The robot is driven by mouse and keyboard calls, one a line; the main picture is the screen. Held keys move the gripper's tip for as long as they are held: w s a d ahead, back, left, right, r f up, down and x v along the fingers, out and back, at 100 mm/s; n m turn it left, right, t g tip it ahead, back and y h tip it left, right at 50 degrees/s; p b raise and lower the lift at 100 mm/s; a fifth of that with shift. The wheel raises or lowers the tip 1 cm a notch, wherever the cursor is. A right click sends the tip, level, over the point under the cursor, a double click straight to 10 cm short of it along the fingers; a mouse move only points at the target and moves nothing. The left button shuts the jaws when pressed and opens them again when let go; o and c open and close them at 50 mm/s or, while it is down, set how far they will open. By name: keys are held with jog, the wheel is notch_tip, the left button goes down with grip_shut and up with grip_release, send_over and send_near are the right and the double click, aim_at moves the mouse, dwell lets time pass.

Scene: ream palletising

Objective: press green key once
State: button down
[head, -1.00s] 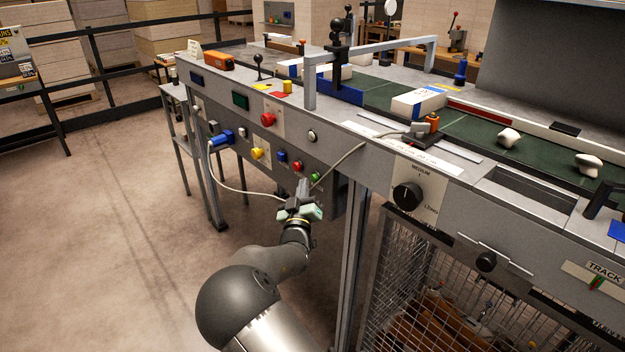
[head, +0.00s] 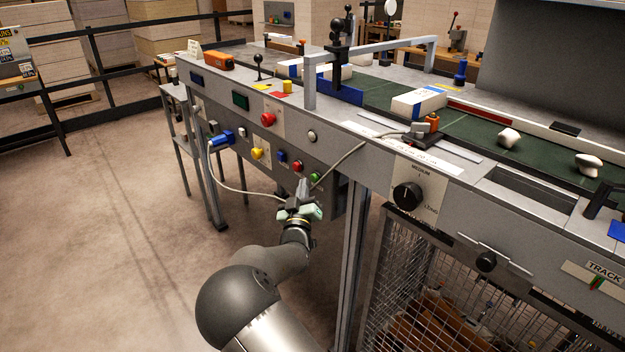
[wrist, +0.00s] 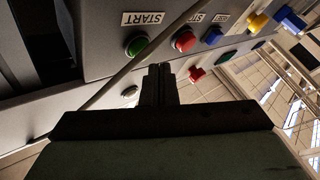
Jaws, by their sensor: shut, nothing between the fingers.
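The green key (head: 315,177) is a round button on the front panel of the conveyor, right of a red button (head: 298,166). In the wrist view the green key (wrist: 137,45) lies under a white START label. My gripper (head: 303,184) is in front of the panel, a little below and left of the green key in the head view. In the wrist view its fingers (wrist: 158,72) are together and empty, with their tips near the green key. I cannot tell whether they touch the panel.
A grey cable (head: 340,160) hangs across the panel close to the green key, and it crosses beside the key in the wrist view. Blue (head: 281,156) and yellow (head: 257,153) buttons sit further left. A table leg (head: 352,250) stands right of my arm. Floor on the left is clear.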

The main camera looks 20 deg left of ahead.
jog(key=shift+w+d, duration=0.1)
jog(key=shift+w+d+b, duration=0.15)
jog(key=shift+w+b, duration=0.1)
jog(key=shift+b, duration=0.25)
jog(key=shift+w+d+b, duration=0.25)
jog(key=shift+w+b, duration=0.1)
dwell(0.8)
jog(key=shift+s, duration=0.1)
jog(key=shift+s+a+b, duration=0.35)
jog(key=shift+s+a, duration=0.1)
jog(key=shift+s, duration=0.15)
jog(key=shift+s, duration=0.1)
jog(key=s+a, duration=0.1)
jog(key=s, duration=0.1)
jog(key=s+a+b, duration=0.1)
jog(key=s, duration=0.1)
jog(key=shift+a, duration=0.4)
jog(key=shift+r, duration=0.1)
